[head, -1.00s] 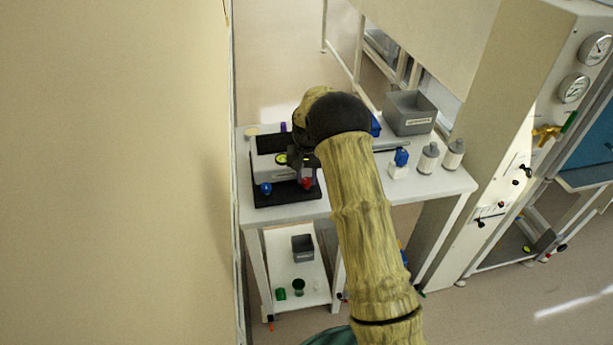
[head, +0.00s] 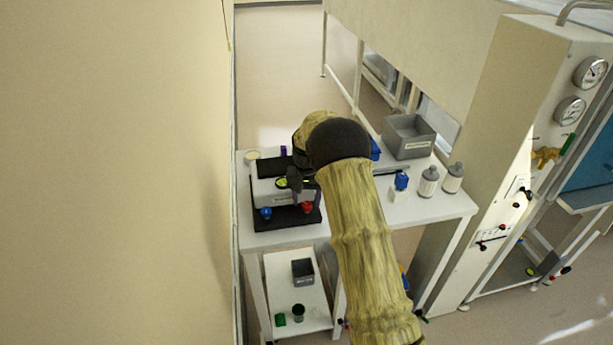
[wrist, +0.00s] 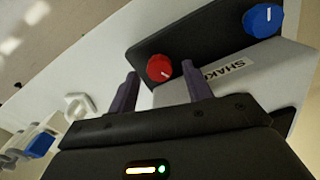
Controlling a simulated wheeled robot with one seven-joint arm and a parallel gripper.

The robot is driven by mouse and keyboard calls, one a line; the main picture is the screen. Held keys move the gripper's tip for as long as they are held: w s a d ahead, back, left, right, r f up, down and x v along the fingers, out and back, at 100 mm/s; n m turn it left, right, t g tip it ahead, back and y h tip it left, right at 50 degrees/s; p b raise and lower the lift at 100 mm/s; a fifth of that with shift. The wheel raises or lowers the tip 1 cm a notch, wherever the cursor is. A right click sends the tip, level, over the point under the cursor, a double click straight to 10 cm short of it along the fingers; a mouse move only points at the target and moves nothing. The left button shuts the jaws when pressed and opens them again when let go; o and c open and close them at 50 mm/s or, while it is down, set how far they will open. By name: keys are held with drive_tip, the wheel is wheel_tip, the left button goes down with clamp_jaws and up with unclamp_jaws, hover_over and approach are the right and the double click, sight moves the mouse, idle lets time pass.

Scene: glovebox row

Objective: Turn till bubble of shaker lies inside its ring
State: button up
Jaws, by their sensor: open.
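The shaker (head: 285,198) is a pale box with a black front base on the white table. Its blue knob (head: 265,213) and red knob (head: 307,208) sit at the front. A yellow-green bubble level (head: 282,184) shows on its top; it is too small to tell where the bubble lies. In the wrist view the red knob (wrist: 160,68) lies just beyond and between my open fingertips, with my gripper (wrist: 163,84) apart from it. The blue knob (wrist: 262,20) is at upper right, beside the partly hidden SHAKER label (wrist: 225,70). My gripper partly hides the shaker in the head view.
A grey bin (head: 408,137), two grey bottles (head: 428,182) and a blue-capped white item (head: 400,184) stand to the right on the table. A wall (head: 120,170) is close on the left. A lower shelf (head: 300,270) holds a dark box and green items.

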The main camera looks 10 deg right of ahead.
sight(307, 204)
wheel_tip(307, 204, up, 17)
drive_tip(key=b, duration=0.1)
drive_tip(key=shift+f+b, duration=0.2)
drive_tip(key=shift+b, duration=0.1)
drive_tip(key=shift+s, duration=0.1)
idle(0.4)
drive_tip(key=s+f+n+t, duration=0.1)
drive_tip(key=s+f, duration=0.3)
drive_tip(key=s, duration=1.1)
drive_tip(key=s+f+n+t, duration=0.1)
drive_tip(key=s+f, duration=0.3)
drive_tip(key=s, duration=1.2)
drive_tip(key=shift+d+n+t, duration=0.3)
drive_tip(key=shift+d+n, duration=0.15)
drive_tip(key=shift+n, duration=0.05)
drive_tip(key=c, duration=0.3)
drive_tip(key=shift+w, duration=0.15)
